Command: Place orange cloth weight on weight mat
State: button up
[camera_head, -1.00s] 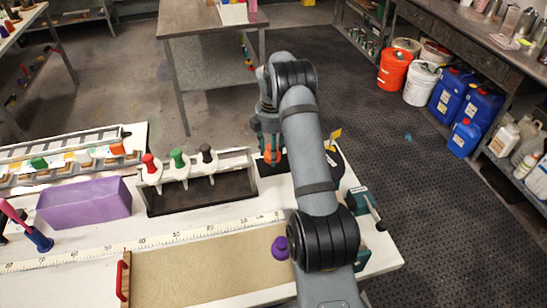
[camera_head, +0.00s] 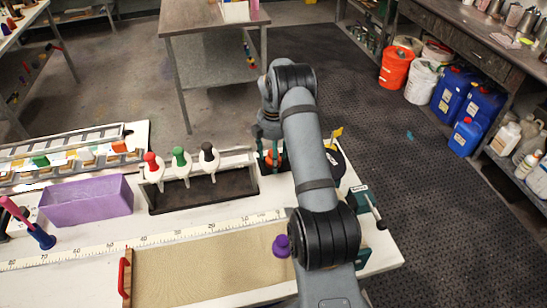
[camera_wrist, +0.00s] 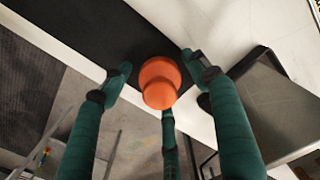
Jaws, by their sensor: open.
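The orange cloth weight (camera_wrist: 160,82) is a rounded two-step knob seen from above in the wrist view. It appears to rest on the black weight mat (camera_wrist: 95,25), near the mat's edge. My gripper (camera_wrist: 160,95) is open, with its green fingers spread around the weight and visible gaps on the left and right. A third finger lies below the weight in the picture; I cannot tell whether it touches. In the head view my gripper (camera_head: 270,152) is low over the far right of the table, and its fingers mostly hide the weight.
A black rack (camera_head: 200,192) with red, green and black-topped tools stands left of my gripper. A purple box (camera_head: 88,202) is further left. A round black item with a yellow tag (camera_head: 335,140) is close on the right. A ruler (camera_head: 150,237) crosses the table.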

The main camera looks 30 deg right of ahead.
notch_tip(320, 180, up, 12)
jog(key=shift+r+b, duration=0.2)
jog(key=shift+b, duration=0.15)
dwell(0.4)
